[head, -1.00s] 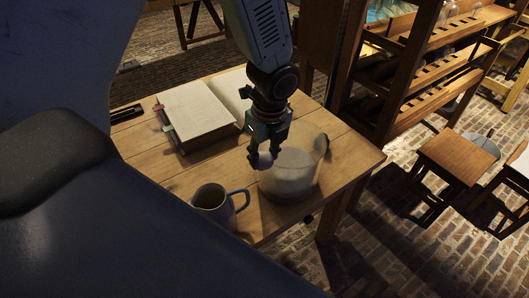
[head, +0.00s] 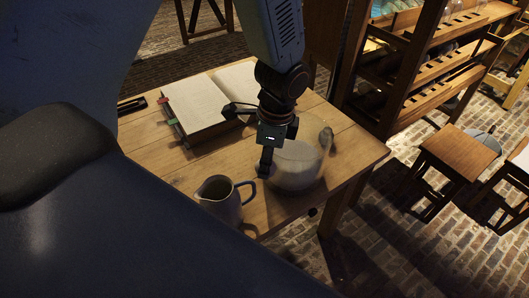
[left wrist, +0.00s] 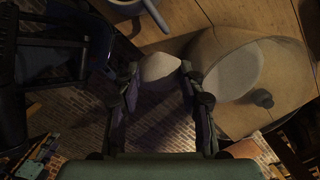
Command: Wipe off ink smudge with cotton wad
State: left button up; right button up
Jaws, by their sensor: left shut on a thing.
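My left gripper (head: 266,165) is at the near left side of the glass jar (head: 308,178), which holds white material. In the left wrist view the gripper (left wrist: 159,72) is shut on a whitish cotton wad (left wrist: 160,67), with a finger on each side. The wad is hidden behind the fingers in the head view. The jar (left wrist: 285,98) is to the right of the fingers in the left wrist view. A dark round spot (left wrist: 262,98) shows on or by the jar; I cannot tell if it is the ink smudge. My right gripper is not in view.
A grey mug (head: 221,200) stands close to the gripper, left of the jar. An open book (head: 196,102) lies at the back of the wooden table (head: 160,160). The table's right edge is close to the jar. A wooden rack (head: 425,80) and a stool (head: 458,152) stand beyond.

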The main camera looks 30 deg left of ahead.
pick_arm(q)
jog(key=s+d+f+n+h+b, duration=0.1)
jog(key=d+f+n+b, duration=0.5)
jog(key=n, duration=0.7)
jog(key=shift+s+d+f+g+b, duration=0.2)
jog(key=shift+s+d+g+b, duration=0.3)
jog(key=shift+s+b, duration=0.55)
